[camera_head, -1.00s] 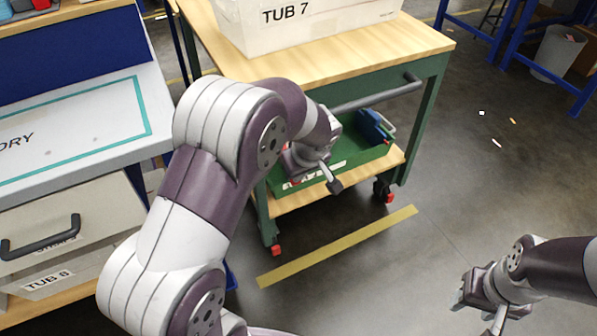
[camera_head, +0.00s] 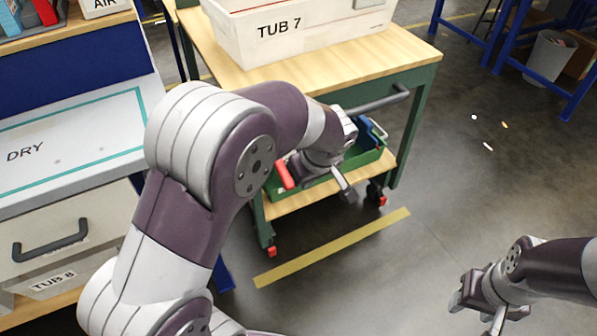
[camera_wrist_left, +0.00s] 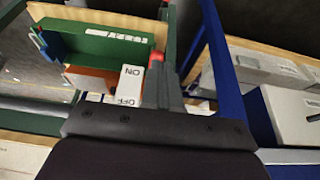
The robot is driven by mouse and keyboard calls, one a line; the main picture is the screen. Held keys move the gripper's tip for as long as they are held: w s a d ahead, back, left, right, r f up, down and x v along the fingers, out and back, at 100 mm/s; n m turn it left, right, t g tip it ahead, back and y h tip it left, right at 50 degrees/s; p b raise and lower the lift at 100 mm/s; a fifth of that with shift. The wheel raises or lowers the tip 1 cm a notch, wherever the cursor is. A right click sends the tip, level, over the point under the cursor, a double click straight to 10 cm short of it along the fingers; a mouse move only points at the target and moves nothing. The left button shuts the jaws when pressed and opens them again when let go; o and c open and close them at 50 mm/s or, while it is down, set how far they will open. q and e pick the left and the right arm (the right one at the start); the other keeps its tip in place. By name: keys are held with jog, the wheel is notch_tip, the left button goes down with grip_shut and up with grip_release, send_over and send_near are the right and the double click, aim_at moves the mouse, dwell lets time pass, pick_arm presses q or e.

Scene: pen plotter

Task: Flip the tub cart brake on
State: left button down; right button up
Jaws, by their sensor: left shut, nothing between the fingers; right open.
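The tub cart (camera_head: 262,77) has a wooden top, green legs and a lower shelf. A red lever (camera_head: 285,174) shows at its near side in the head view, just left of my left gripper (camera_head: 343,183). In the left wrist view, a white plate marked ON and OFF (camera_wrist_left: 129,86) appears upside down beside my left gripper (camera_wrist_left: 158,78). A small red part (camera_wrist_left: 156,58) shows at the fingertips; I cannot tell whether they touch it. The left gripper is shut and empty. My right gripper (camera_head: 484,300) is open and empty, over the floor at lower right.
The TUB 7 tub (camera_head: 300,40) stands on the cart top. A green tray (camera_head: 370,158) with blue items sits on the lower shelf. The cart's push handle (camera_head: 380,101) sticks out above my left gripper. A bench (camera_head: 60,150) stands left.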

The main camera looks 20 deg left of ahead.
pick_arm(q)
jog(key=shift+s+d+r, duration=0.75)
jog(key=shift+d+r, duration=0.05)
jog(key=shift+d, duration=0.1)
jog(key=s+f+m+g+h, duration=0.1)
jog(key=s+f+m+h, duration=0.25)
jog(key=s+m, duration=0.85)
notch_tip(320, 180, up, 29)
jog(key=s+a+n+p, duration=0.1)
jog(key=n+p, duration=0.1)
jog(key=p, duration=2.7)
jog(key=shift+s+a+r+p, duration=0.15)
jog(key=shift+a+r+p, duration=0.1)
jog(key=shift+p, duration=0.1)
